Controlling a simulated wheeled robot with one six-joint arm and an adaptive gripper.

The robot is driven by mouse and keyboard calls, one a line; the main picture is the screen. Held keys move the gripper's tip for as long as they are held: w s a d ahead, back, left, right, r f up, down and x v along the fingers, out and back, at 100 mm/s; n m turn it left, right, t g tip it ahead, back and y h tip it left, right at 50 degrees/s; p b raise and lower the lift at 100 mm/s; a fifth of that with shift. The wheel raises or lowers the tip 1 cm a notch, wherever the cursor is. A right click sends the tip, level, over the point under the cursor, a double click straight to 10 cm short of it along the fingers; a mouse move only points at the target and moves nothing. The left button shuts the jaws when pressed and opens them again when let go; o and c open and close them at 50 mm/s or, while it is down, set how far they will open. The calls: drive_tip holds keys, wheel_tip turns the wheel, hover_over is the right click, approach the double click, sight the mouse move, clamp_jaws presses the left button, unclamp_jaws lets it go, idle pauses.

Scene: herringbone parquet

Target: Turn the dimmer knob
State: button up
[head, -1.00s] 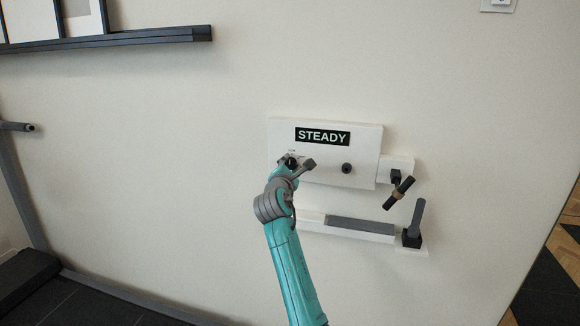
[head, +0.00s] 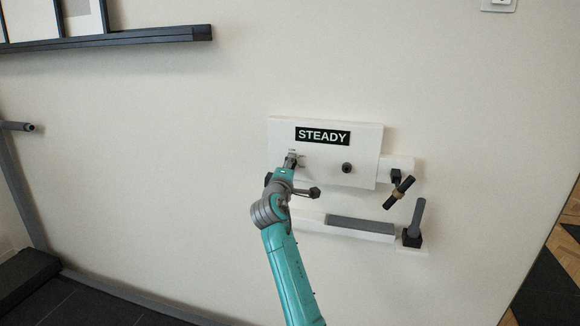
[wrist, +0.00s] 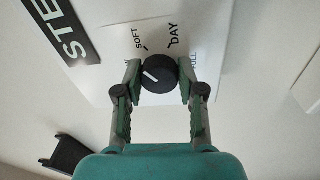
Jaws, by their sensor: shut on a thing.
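The dimmer knob (wrist: 160,78) is a round black dial with a white pointer mark. It sits on a white plate (wrist: 205,35) with the words SOFT and DAY and a partly hidden FULL around it. My gripper (wrist: 160,72) is shut on the knob, one finger on each side. The pointer mark lies on the left part of the dial in the wrist view. In the head view, my gripper (head: 291,160) is at the left part of the white wall panel (head: 325,176) and hides the knob.
A STEADY sign (head: 322,136) is on the panel's upper part. A second dark knob (head: 347,168) is to the right. A dark lever (head: 400,192) and a grey upright handle (head: 415,222) stand out further right. A shelf (head: 160,38) is at upper left.

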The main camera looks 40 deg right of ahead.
drive_tip(key=shift+w+f+m+g+h, duration=0.1)
drive_tip(key=shift+m+g+h, duration=0.3)
drive_tip(key=shift+m, duration=3.25)
drive_tip(key=shift+m+g+h, duration=0.3)
drive_tip(key=shift+m+g, duration=0.1)
drive_tip(key=shift+m, duration=3.25)
drive_tip(key=o, duration=1.1)
drive_tip(key=v, duration=1.2)
